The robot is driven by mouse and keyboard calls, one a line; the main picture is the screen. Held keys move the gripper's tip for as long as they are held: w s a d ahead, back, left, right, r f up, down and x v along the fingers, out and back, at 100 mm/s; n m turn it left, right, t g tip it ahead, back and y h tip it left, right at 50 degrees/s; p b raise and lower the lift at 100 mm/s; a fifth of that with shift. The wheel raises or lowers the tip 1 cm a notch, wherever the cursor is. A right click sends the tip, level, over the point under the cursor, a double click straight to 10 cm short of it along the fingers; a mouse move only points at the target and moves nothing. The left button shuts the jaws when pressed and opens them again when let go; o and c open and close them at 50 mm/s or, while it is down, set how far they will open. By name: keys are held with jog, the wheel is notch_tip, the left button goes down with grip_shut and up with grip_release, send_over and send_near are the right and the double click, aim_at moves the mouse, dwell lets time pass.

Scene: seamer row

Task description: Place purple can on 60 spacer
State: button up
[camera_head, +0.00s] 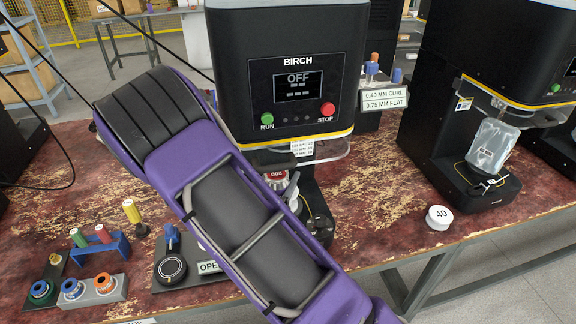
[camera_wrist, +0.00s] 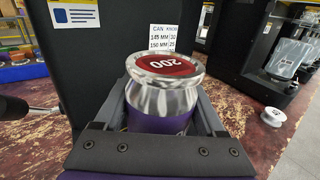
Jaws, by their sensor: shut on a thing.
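The purple can (camera_wrist: 160,121) is in the wrist view, with a purple lower body, a shiny silver upper part and a red top (camera_wrist: 165,65) marked 200. My gripper (camera_wrist: 163,105) has its dark jaws on both sides of the can, shut on it, and the can looks roughly upright. In the head view only the red top (camera_head: 277,174) and a little of the silver part show beside my purple arm, in front of the Birch machine (camera_head: 290,65). My arm hides the rest. I cannot make out a spacer marked 60; the can's underside is hidden.
A white spacer marked 40 (camera_head: 440,217) lies on the worn red bench at right. A second black machine (camera_head: 490,95) stands behind it, holding a clear-covered part. At left are a blue rack (camera_head: 103,247) and a tray of coloured rings (camera_head: 95,291).

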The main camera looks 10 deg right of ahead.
jog(key=x, duration=0.5)
jog(key=shift+w+d, duration=0.2)
jog(key=shift+w, duration=0.05)
jog(key=shift+f, duration=0.3)
jog(key=shift+f, duration=0.1)
jog(key=shift+f, duration=0.15)
jog(key=o, duration=1.3)
jog(key=shift+r, duration=0.2)
